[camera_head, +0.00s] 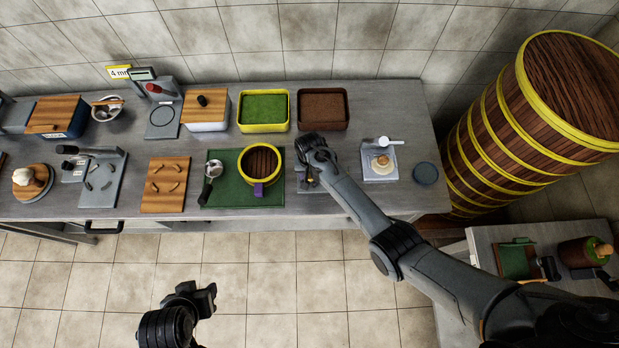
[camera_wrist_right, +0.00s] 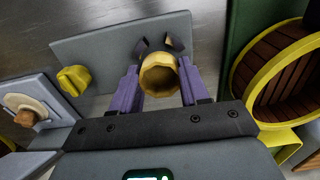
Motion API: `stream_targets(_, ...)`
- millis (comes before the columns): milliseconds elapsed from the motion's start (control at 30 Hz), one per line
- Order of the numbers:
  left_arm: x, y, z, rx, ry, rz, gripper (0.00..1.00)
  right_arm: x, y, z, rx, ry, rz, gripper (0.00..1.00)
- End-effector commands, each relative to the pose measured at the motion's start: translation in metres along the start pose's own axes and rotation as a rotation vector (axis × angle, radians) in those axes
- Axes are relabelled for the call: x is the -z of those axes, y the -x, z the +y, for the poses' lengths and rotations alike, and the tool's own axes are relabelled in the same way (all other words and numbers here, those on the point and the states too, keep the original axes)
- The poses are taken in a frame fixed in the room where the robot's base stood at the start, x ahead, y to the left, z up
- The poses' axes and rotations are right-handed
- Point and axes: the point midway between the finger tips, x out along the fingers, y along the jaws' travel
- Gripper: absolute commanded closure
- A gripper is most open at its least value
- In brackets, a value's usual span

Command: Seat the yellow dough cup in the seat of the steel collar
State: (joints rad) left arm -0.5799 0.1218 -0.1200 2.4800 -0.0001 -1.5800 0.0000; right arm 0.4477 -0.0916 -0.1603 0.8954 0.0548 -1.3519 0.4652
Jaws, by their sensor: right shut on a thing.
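My right gripper (camera_wrist_right: 159,72) has its two purple fingers shut on the yellow dough cup (camera_wrist_right: 158,76), a golden-tan round cup with its hollow showing in the right wrist view. It is over a grey plate (camera_wrist_right: 105,48); I cannot tell how high. Two dark angular pieces stand just beyond the cup. I cannot make out the steel collar or its seat for certain. In the head view my right arm covers most of this plate (camera_head: 302,187). My left gripper (camera_head: 207,296) hangs over the floor, away from the counter; its jaws are unclear.
A slatted steamer basket (camera_head: 244,163) with a yellow rim stands on a green mat (camera_head: 220,192) beside the plate. On the other side are a pale tray (camera_head: 371,174) with a dough piece and a dark round disc (camera_head: 425,174).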

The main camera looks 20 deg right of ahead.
Motion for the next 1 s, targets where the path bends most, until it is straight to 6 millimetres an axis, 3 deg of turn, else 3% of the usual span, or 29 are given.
stream_targets(1000,-0.001,-0.0048,0.0021,-0.006,0.008,0.001,0.57,0.0001,-0.0066,-0.0002,0.0,0.0,0.0,0.94)
